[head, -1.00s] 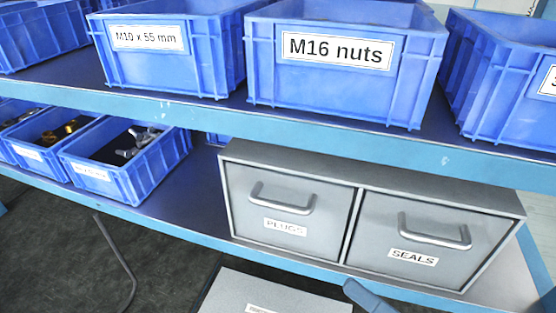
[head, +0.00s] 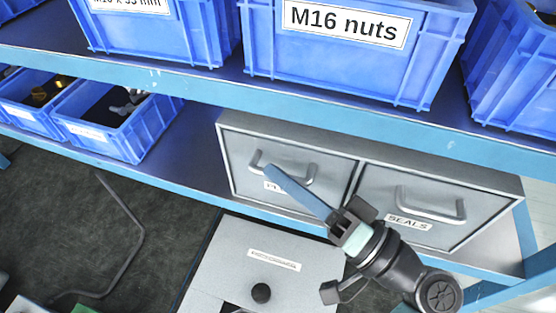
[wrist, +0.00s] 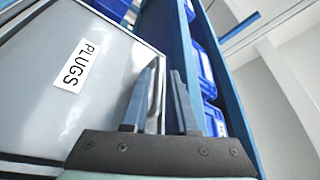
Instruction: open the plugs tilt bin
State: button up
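The plugs tilt bin (head: 242,182) is the left of two grey bin fronts in a cabinet on the lower shelf, and its front looks shut. Its label is partly hidden by my gripper in the head view but reads PLUGS in the wrist view (wrist: 76,66). Its bar handle (head: 256,160) is near my gripper's fingertips (head: 268,168). In the wrist view my gripper (wrist: 162,74) has its two blue fingers apart, and the handle (wrist: 157,100) shows between them, closer to the left finger. I cannot tell whether they touch.
The seals bin (head: 400,225) is just right, partly behind my wrist. The upper shelf edge (head: 300,110) runs above the cabinet, with blue bins such as M16 nuts (head: 350,60) on it. A grey box with a black knob (head: 261,293) is below in front.

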jog(key=shift+w+a, duration=0.5)
grip_shut()
dwell(1.2)
